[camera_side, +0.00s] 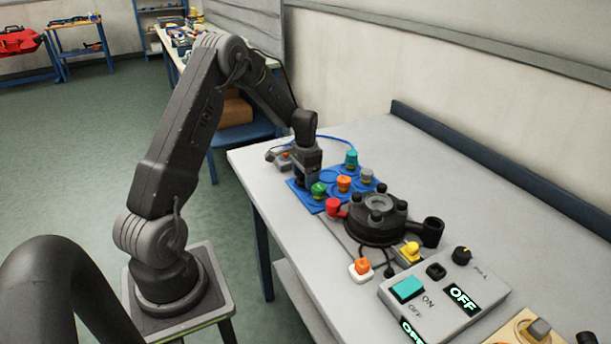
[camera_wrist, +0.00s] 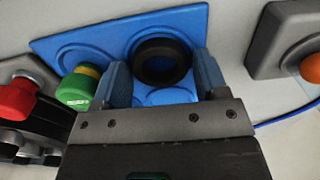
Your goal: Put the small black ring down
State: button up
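The small black ring (camera_wrist: 162,78) lies between the two fingers of my gripper (camera_wrist: 162,66) in the wrist view. Its left and right edges meet the inner faces of the fingers, so my gripper looks shut on it. Behind the ring is a blue mat (camera_wrist: 105,33) with round outlines, one of them around the ring. Whether the ring touches the mat I cannot tell. In the side view my gripper (camera_side: 306,182) is low over the left part of the blue mat (camera_side: 300,194), and the ring is hidden there.
A green-topped knob (camera_side: 319,190) stands close to my gripper, with orange (camera_side: 344,183) and teal (camera_side: 351,159) knobs beyond. A red knob (camera_side: 333,206) and a round black housing (camera_side: 375,225) stand to the right. A grey control box (camera_side: 443,293) is nearer.

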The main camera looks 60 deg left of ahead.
jog(key=shift+o, duration=1.2)
jog(key=shift+r, duration=0.1)
notch_tip(320, 180, up, 12)
jog(key=s+d+r+t, duration=0.1)
jog(key=s+d+r, duration=0.1)
jog(key=d+r, duration=0.6)
jog(key=s+d+r+t, duration=0.3)
jog(key=s+d+t, duration=0.1)
jog(key=s+d, duration=1.4)
jog(key=d, duration=0.3)
jog(key=shift+r+t, duration=0.15)
jog(key=shift+t, duration=0.15)
